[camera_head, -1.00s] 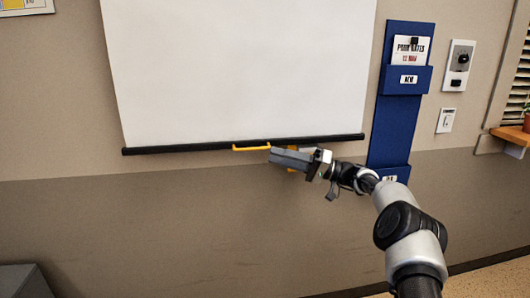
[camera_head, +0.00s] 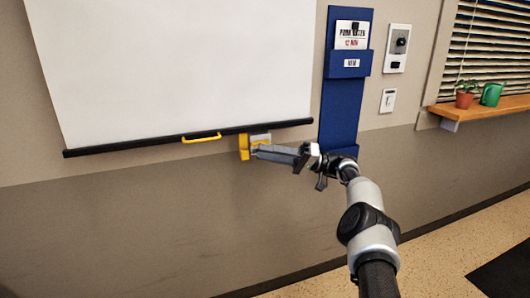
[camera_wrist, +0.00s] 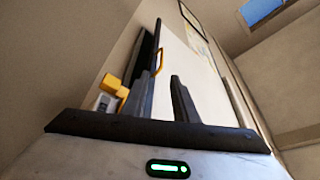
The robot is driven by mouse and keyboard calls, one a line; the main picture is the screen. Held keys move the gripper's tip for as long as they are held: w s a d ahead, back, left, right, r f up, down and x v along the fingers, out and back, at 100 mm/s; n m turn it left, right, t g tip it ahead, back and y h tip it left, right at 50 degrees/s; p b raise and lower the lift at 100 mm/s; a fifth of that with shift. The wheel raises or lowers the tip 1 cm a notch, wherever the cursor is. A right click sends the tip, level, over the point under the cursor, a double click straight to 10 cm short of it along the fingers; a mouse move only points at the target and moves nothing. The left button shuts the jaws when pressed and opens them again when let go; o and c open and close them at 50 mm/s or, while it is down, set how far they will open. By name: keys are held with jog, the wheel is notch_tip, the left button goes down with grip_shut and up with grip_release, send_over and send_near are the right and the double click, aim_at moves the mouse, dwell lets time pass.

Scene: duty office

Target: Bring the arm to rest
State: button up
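My gripper (camera_head: 256,151) is held out in front of the wall, just below the screen's bottom bar, at the end of my extended arm. In the wrist view its two fingers (camera_wrist: 160,77) stand apart with nothing between them. A yellow handle (camera_head: 201,138) sits on the black bottom bar of the white pull-down screen (camera_head: 180,70), left of my fingertips and apart from them. The handle also shows beyond the fingers in the wrist view (camera_wrist: 158,62).
A yellow and grey wall fitting (camera_head: 244,147) is close to my fingertips, partly behind them. A blue wall rack (camera_head: 341,110) hangs to the right. A wooden shelf (camera_head: 480,109) with a plant (camera_head: 466,95) and a green watering can (camera_head: 491,94) is farther right. The floor at right is open.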

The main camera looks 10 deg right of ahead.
jog(key=s+a+r+g+h, duration=0.1)
jog(key=s+a+r+h, duration=0.2)
jog(key=a, duration=0.3)
jog(key=s+a+r+g+h, duration=0.1)
jog(key=s+a+r+h, duration=0.15)
jog(key=a, duration=0.35)
jog(key=s+a+r+m+h, duration=0.1)
jog(key=s+a+r+h, duration=0.15)
jog(key=s+h, duration=0.4)
jog(key=s+d+f+m+t+h, duration=0.1)
jog(key=s+d+f+t+h, duration=0.15)
jog(key=s+d, duration=0.6)
jog(key=s+d+f+m+t+h, duration=0.1)
jog(key=s+d+m+h, duration=0.2)
jog(key=s, duration=1)
jog(key=s+d+f+t+h, duration=0.25)
jog(key=s+d, duration=0.45)
jog(key=s, duration=0.4)
notch_tip(320, 180, up, 25)
jog(key=p, duration=2.4)
jog(key=shift+s+a+r+p, duration=0.2)
jog(key=shift+s+p, duration=0.05)
jog(key=shift+p, duration=0.05)
